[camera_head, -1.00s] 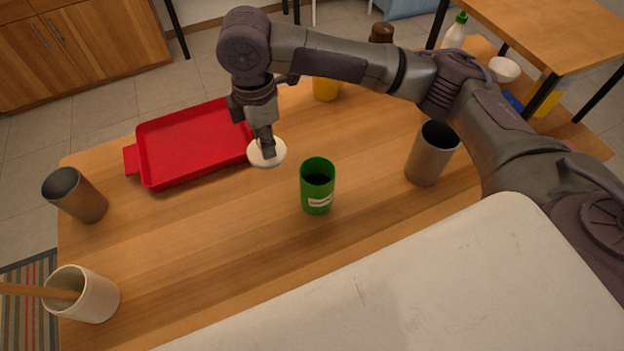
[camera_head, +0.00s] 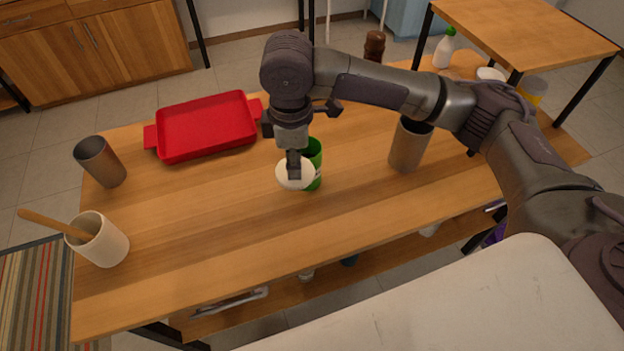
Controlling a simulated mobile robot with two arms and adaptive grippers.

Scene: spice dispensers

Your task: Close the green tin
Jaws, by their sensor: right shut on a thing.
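The green tin (camera_head: 314,180) stands upright on the wooden table, largely hidden behind my right gripper and the lid. My right gripper (camera_head: 294,172) is shut on a round white lid (camera_head: 290,184). The lid is just in front and to the left of the tin in the picture, overlapping its view. I cannot tell whether the lid touches the tin. My left gripper is not in view.
A red tray (camera_head: 205,128) lies at the back left of the table (camera_head: 200,230). A grey cup (camera_head: 100,160) and a white pot (camera_head: 103,245) with a wooden handle stand at the left. A grey cylinder (camera_head: 408,147) stands right of the tin. The front middle is clear.

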